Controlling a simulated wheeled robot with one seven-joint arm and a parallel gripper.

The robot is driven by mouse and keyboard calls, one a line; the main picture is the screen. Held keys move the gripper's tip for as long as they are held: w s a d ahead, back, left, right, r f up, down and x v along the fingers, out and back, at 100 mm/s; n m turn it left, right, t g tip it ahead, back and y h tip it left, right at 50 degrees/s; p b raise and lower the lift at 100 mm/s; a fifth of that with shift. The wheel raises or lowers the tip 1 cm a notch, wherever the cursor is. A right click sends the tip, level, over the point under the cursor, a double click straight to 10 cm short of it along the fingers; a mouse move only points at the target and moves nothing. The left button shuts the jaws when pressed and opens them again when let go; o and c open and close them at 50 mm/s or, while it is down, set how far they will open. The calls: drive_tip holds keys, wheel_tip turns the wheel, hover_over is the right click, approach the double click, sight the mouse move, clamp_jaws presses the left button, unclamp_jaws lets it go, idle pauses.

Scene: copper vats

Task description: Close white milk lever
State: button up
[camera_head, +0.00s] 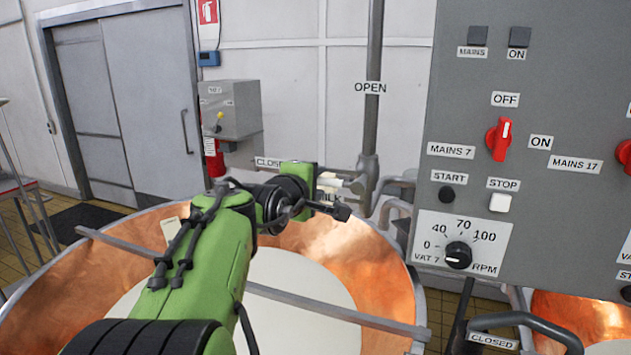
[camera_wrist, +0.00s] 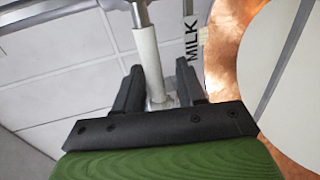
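The white milk lever (camera_wrist: 148,58) is a pale rod in the wrist view, beside a label reading MILK (camera_wrist: 192,38). My gripper (camera_wrist: 160,82) is open around it, with one dark finger on each side. A gap shows on the right; I cannot tell whether the left finger touches it. In the head view my gripper (camera_head: 332,203) is beside the grey vertical pipe, and the pale lever (camera_head: 329,180) is partly hidden behind it. An OPEN label (camera_head: 370,88) is higher on the pipe. A CLOSED label (camera_head: 268,162) is to the left, partly covered by my arm.
A copper vat (camera_head: 390,275) with white liquid lies below my arm, crossed by a metal bar (camera_head: 340,315). A grey control panel (camera_head: 560,90) with switches stands close on the right. A grey box (camera_head: 232,110) is on the back wall, near a door (camera_head: 150,100).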

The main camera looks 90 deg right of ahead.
drive_tip(key=shift+r, duration=0.1)
drive_tip(key=b+v, duration=0.1)
drive_tip(key=v, duration=1.4)
drive_tip(key=shift+a, duration=0.4)
drive_tip(key=shift+w, duration=0.1)
